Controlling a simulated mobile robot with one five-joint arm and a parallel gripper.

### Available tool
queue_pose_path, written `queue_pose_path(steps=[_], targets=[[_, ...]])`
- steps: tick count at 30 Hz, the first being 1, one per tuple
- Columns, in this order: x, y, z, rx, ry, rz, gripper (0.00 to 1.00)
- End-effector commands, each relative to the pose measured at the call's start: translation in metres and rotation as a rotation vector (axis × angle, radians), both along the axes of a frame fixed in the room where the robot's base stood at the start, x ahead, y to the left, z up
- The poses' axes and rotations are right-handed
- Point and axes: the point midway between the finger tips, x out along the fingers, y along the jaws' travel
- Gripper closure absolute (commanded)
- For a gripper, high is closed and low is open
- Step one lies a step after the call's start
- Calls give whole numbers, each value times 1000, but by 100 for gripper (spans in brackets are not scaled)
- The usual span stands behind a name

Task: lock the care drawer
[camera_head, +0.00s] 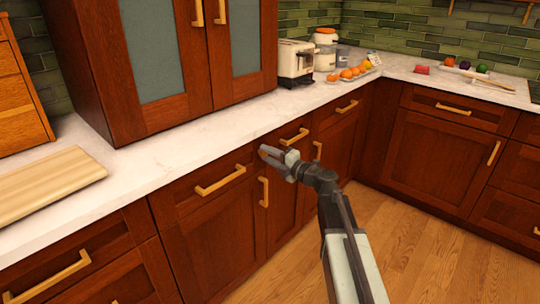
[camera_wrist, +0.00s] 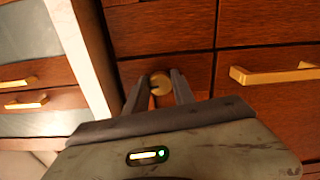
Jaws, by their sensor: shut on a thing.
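A small round brass lock knob (camera_wrist: 160,84) sits on a dark red wooden front in the wrist view. My gripper (camera_wrist: 157,78) is shut on it, one finger on each side. In the head view my gripper (camera_head: 272,157) reaches the cabinet fronts just below the counter edge, by the right end of a drawer (camera_head: 187,203) with a brass bar handle (camera_head: 220,180). The knob is hidden there by the fingers. No label shows, so I cannot tell which front is the care drawer. The drawers by my gripper look closed.
The white countertop (camera_head: 205,120) runs just above my gripper. Bar handles stick out nearby, one (camera_head: 264,192) below and one (camera_head: 294,137) to the right. A cutting board (camera_head: 45,184) lies at left. A toaster (camera_head: 295,62) and oranges stand farther back. The wooden floor (camera_head: 420,245) is clear.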

Motion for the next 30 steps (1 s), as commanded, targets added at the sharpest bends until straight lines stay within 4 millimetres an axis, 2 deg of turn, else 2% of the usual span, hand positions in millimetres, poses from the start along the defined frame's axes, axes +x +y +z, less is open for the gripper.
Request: queue_pose_path(steps=[1,9,10,11,12,22,30], targets=[[3,-4,0,2,1,-14,100],[1,6,0,1,0,-3,100],[1,6,0,2,0,-2,61],[1,7,0,2,0,-1,53],[1,9,0,1,0,1,49],[-4,10,0,0,0,9,49],[-40,-25,0,0,0,6,49]])
